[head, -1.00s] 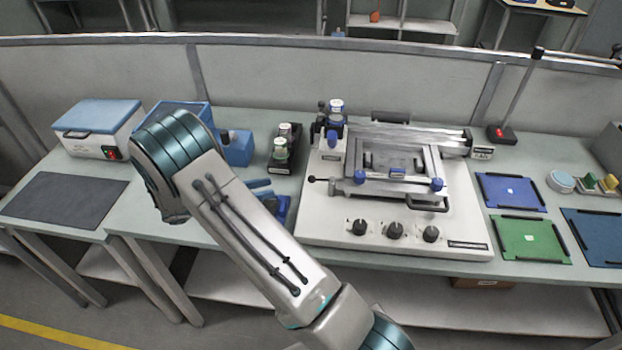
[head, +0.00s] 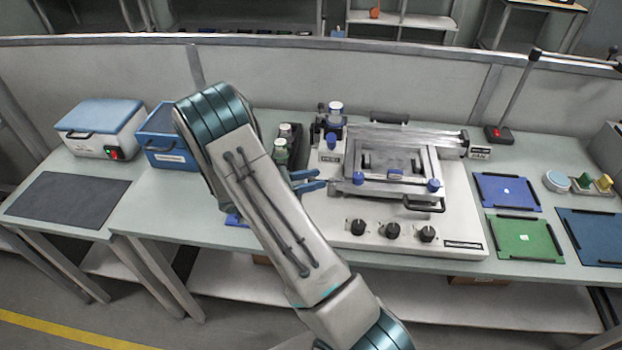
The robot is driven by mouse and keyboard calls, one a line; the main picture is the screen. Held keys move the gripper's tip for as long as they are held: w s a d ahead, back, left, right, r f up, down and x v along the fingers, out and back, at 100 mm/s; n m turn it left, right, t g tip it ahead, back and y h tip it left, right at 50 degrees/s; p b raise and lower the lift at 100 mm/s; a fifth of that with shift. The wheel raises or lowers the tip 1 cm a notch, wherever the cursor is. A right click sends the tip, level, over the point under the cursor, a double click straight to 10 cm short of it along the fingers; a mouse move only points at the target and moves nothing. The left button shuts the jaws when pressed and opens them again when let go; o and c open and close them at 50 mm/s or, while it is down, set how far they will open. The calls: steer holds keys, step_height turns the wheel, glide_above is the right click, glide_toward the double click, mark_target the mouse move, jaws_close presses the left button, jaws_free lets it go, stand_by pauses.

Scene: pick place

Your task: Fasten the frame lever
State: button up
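The frame lever (head: 331,181) is a thin rod at the left side of the metal frame (head: 343,190) on the white printing machine (head: 465,215). My gripper (head: 318,179) has two blue fingers that point right, at the lever's left end. A narrow gap shows between the fingers, so it looks open. The lever's knob is hidden or lost among the fingertips, and I cannot tell if they touch it. My arm hides the gripper's body. The frame lies flat on the machine, with blue knobs (head: 433,185) and a black handle (head: 424,205) at its front.
Bottles in a dark rack (head: 282,150) stand close behind my gripper. A blue bin (head: 168,155) and a white box with a blue lid (head: 100,130) are at the left. A blue board (head: 508,192) and a green board (head: 525,240) lie to the machine's right.

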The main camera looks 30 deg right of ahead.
steer(key=shift+c, duration=0.3)
jaws_close()
steer(key=shift+w+d+m+g+y+b, duration=0.15)
steer(key=shift+w+m+g+y, duration=0.1)
steer(key=shift+m+g, duration=0.35)
steer(key=shift+w+d+m+g+y+b, duration=0.1)
steer(key=shift+m+g+y, duration=0.2)
steer(key=shift+g, duration=0.5)
steer(key=shift+w+d+m+g+y+b, duration=0.1)
steer(key=shift+w+m+g+y+b, duration=0.1)
steer(key=shift+m+g, duration=0.4)
steer(key=shift+o, duration=0.3)
jaws_free()
steer(key=b+v, duration=0.2)
steer(key=v, duration=1.2)
steer(key=shift+f+b, duration=0.15)
steer(key=shift+b, duration=0.15)
